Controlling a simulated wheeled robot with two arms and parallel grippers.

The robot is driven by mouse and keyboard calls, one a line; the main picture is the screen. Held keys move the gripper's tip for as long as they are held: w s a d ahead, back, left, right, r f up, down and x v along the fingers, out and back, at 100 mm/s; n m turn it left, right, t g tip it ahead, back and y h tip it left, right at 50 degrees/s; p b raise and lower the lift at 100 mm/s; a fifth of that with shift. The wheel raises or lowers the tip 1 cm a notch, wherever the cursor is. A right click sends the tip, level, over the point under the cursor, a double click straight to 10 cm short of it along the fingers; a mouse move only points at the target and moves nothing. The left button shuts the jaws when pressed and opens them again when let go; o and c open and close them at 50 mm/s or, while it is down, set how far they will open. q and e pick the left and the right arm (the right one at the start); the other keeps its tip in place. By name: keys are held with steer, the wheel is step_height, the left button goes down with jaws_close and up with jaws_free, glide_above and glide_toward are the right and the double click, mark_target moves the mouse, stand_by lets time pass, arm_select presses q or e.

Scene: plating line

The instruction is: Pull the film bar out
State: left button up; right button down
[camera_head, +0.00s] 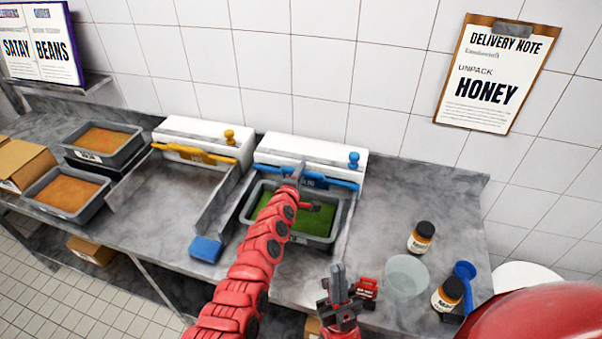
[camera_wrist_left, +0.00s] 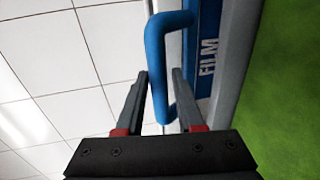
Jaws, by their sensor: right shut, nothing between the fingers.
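The blue film bar (camera_head: 338,183) runs along the front of the white machine on the right. In the left wrist view its blue handle (camera_wrist_left: 154,45) stands out beside a strip marked FILM (camera_wrist_left: 208,58). My left gripper (camera_head: 298,174) is at the bar, its arm hiding part of it. In the left wrist view my left gripper (camera_wrist_left: 161,85) has its fingers apart, with the lower part of the handle showing between them; I cannot tell whether they touch it. My right gripper (camera_head: 338,272) is shut and empty, low over the front of the counter.
A grey tray of green food (camera_head: 327,232) sits before the machine, under my left arm. A second machine with a yellow bar (camera_head: 195,153) stands left. A blue block (camera_head: 206,249), a clear bowl (camera_head: 406,275) and jars (camera_head: 421,238) are on the counter.

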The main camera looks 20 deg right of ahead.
arm_select(q)
jaws_close()
stand_by(1.1)
